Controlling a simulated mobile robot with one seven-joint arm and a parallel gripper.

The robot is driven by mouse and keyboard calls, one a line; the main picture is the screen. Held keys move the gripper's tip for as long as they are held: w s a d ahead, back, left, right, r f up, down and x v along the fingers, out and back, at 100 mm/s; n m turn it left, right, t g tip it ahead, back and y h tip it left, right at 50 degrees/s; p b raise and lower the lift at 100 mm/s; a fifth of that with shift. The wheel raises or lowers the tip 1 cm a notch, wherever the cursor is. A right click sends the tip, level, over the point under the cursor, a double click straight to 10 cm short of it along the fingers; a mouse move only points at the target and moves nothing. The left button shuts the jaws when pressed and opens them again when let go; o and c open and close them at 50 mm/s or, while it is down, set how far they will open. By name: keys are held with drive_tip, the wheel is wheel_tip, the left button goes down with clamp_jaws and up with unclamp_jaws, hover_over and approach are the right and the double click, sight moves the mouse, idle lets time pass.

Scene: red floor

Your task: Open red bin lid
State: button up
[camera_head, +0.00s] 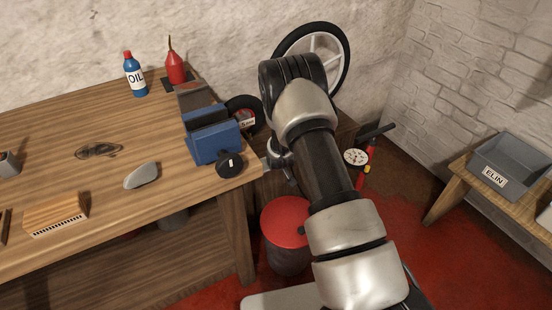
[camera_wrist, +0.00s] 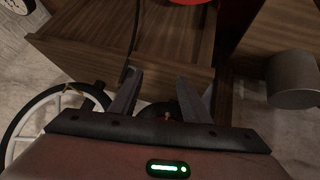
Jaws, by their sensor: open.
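The red bin lid (camera_head: 287,220) is a round red disc lying shut on a dark grey bin (camera_head: 289,257) on the floor, right of the workbench leg. My arm covers part of its right side. In the wrist view a red curved edge, likely this lid (camera_wrist: 187,2), shows at the very top. My gripper (camera_wrist: 158,88) is open in the wrist view, its two fingers apart with nothing between them. It is apart from the lid. In the head view my arm hides most of the gripper, beside the workbench's right end.
The wooden workbench (camera_head: 85,225) fills the left, with a blue vise (camera_head: 212,138) at its corner. A wheel (camera_head: 335,50) leans on the back wall. A wooden box (camera_wrist: 185,45) lies close to the fingers. A grey crate (camera_head: 508,165) stands on a right-hand bench. Red floor is open between.

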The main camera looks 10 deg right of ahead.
drive_tip(key=p+v, duration=0.1)
drive_tip(key=v, duration=0.9)
drive_tip(key=shift+p, duration=0.4)
drive_tip(key=shift+s+r, duration=0.1)
drive_tip(key=shift+s, duration=0.05)
